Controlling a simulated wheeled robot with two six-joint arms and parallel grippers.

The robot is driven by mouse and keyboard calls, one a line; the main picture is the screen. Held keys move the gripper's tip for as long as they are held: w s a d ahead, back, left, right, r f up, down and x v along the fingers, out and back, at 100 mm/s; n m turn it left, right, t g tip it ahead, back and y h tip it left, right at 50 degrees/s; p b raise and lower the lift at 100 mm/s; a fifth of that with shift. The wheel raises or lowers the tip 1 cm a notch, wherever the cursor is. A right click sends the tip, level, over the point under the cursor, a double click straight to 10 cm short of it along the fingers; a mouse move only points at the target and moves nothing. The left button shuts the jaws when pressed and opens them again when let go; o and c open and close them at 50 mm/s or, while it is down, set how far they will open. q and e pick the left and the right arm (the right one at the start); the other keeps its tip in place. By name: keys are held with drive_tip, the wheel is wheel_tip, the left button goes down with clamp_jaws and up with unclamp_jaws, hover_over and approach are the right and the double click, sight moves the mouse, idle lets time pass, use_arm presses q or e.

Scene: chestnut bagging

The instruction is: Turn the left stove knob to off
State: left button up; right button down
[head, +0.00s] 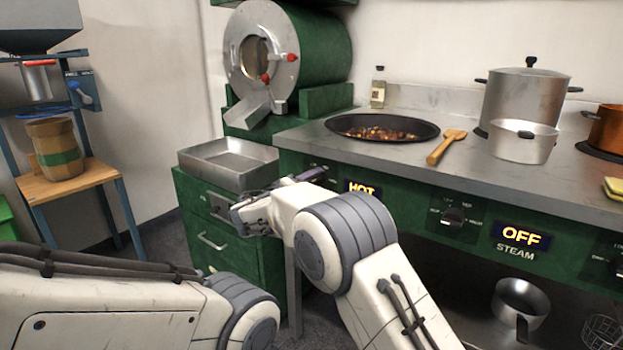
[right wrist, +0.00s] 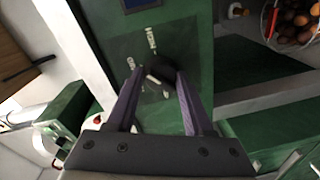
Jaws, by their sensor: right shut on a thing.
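The left stove knob (right wrist: 158,72) is a small black knob on the green front panel, seen in the right wrist view between two purple fingers. My right gripper (right wrist: 152,85) is shut on this knob. In the head view my right gripper (head: 314,174) reaches the panel at the left end of the stove, and my own arm and gripper mostly hide the knob there. The lit sign (head: 361,187) beside it reads HOT. My left arm enters at the lower left, but its gripper is out of view.
A wide black pan (head: 382,121) of chestnuts sits on the stove above. A second knob (head: 453,216) has a sign (head: 521,236) reading OFF, over STEAM. A metal tray (head: 228,151) rests on the green cabinet at left.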

drive_tip(key=n+h+p, duration=0.1)
drive_tip(key=n+p, duration=0.6)
drive_tip(key=n, duration=0.2)
drive_tip(key=n+g+p, duration=0.1)
drive_tip(key=n+p, duration=0.7)
drive_tip(key=n, duration=0.1)
drive_tip(key=shift+a+n+h, duration=0.2)
drive_tip(key=shift+n+h, duration=0.1)
drive_tip(key=shift+h, duration=0.1)
drive_tip(key=n+p, duration=0.1)
drive_tip(key=n, duration=0.1)
drive_tip(key=shift+f+n, duration=0.15)
drive_tip(key=shift+n, duration=0.15)
drive_tip(key=n+p, duration=0.1)
drive_tip(key=n, duration=0.4)
drive_tip(key=shift+f+h, duration=0.1)
drive_tip(key=shift+h, duration=0.2)
drive_tip(key=shift+n, duration=0.4)
drive_tip(key=shift+c, duration=1.5)
unclamp_jaws()
